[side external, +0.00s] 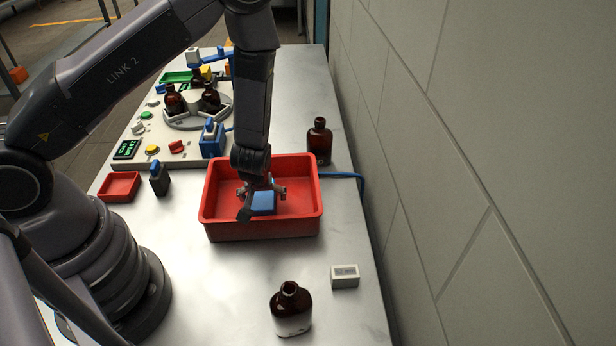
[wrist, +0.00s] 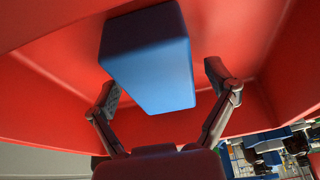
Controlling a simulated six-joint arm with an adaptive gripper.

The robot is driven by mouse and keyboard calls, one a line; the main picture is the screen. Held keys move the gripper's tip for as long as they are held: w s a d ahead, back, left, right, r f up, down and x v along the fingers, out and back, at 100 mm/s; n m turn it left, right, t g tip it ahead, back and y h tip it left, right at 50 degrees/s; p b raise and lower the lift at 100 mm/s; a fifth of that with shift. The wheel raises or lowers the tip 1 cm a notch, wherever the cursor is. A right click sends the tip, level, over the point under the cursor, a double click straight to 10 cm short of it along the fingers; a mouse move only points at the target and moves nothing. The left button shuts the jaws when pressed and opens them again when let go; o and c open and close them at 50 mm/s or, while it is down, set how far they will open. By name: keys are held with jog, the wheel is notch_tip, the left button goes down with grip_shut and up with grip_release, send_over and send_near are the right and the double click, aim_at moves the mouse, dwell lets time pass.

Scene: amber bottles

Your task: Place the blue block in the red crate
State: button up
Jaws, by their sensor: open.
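The blue block (side external: 263,203) is inside the red crate (side external: 262,228), which stands on the metal table. In the wrist view the blue block (wrist: 150,60) is large, beyond the fingertips, with red crate surfaces (wrist: 60,95) around it. My gripper (side external: 262,195) is down within the crate at the block. In the wrist view my gripper (wrist: 164,88) has its fingers spread wide, with space between each finger and the block. The arm and gripper partly hide the block in the side view. Whether the block rests on the crate floor is hard to tell.
An amber bottle (side external: 320,141) stands behind the crate at right; another (side external: 291,309) stands in front. A small white box (side external: 345,276) is at front right. The wall (side external: 500,150) borders the right side.

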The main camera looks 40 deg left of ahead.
jog(key=s+d+r+m+t+h, duration=0.1)
jog(key=s+d+r+m+h, duration=0.15)
jog(key=r, duration=1.25)
jog(key=s+d+r+m+t+h, duration=0.15)
jog(key=d+r+h, duration=0.25)
jog(key=r, duration=1.1)
jog(key=s+a+r+m+y, duration=0.1)
jog(key=s+a+r, duration=0.3)
jog(key=s, duration=0.4)
jog(key=s+a+r+m+y, duration=0.2)
jog(key=s+a+r+m, duration=0.2)
jog(key=s, duration=0.4)
jog(key=shift+a+r, duration=0.7)
jog(key=shift+r, duration=0.2)
